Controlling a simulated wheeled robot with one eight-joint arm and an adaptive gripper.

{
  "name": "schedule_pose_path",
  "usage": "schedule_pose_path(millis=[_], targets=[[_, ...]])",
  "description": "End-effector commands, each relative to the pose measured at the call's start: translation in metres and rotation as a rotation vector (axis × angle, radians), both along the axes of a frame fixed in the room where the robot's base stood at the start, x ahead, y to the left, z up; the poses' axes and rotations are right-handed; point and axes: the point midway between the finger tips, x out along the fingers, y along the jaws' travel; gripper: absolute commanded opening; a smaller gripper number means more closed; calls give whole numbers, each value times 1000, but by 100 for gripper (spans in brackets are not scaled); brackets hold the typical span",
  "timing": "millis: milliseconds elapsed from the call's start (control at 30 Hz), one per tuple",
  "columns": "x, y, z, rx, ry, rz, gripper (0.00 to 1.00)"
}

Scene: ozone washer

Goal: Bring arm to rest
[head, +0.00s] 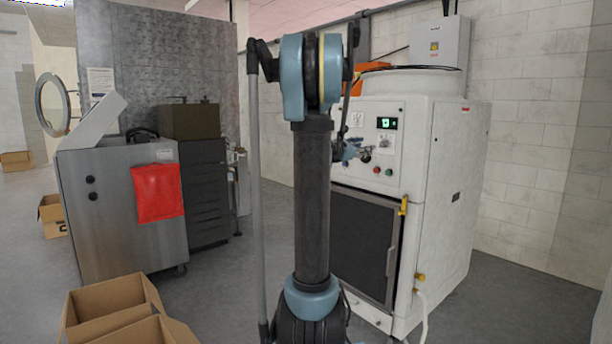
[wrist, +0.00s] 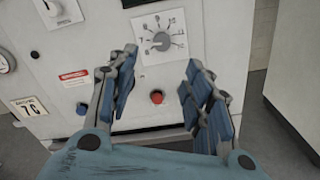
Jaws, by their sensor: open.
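My gripper (wrist: 160,85) is open and empty in the wrist view, its two blue-padded fingers apart. It is in front of the control panel of the white ozone washer (head: 450,190). Between the fingers show a round dial (wrist: 161,42) with numbers and a red button (wrist: 157,97). I cannot tell whether a fingertip touches the panel. In the head view my arm stands upright in the middle, and my gripper (head: 358,153) shows partly behind it, in front of the panel. The washer's dark door (head: 362,245) looks shut, with a yellow latch (head: 403,206) at its right edge.
A steel cabinet (head: 115,220) with a red cloth (head: 158,193) stands at the left. A dark drawer unit (head: 205,190) is beside it. Open cardboard boxes (head: 115,300) are at the front left. Grey floor (head: 215,290) is clear between them and the washer.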

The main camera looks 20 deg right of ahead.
Motion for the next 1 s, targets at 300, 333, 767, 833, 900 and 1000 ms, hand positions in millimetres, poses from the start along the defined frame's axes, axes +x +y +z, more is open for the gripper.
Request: schedule_pose_path(millis=[300,333,767,833,900,1000], targets=[[-29,26,-15,143,-116,-16,46],[-36,32,-20,180,-145,-22,46],[-145,141,-117,759,-519,-189,46],[-163,161,-135,852,-565,-230,46],[-181,181,-154,942,-608,-276,46],[-208,211,-182,1070,-659,-350,46]])
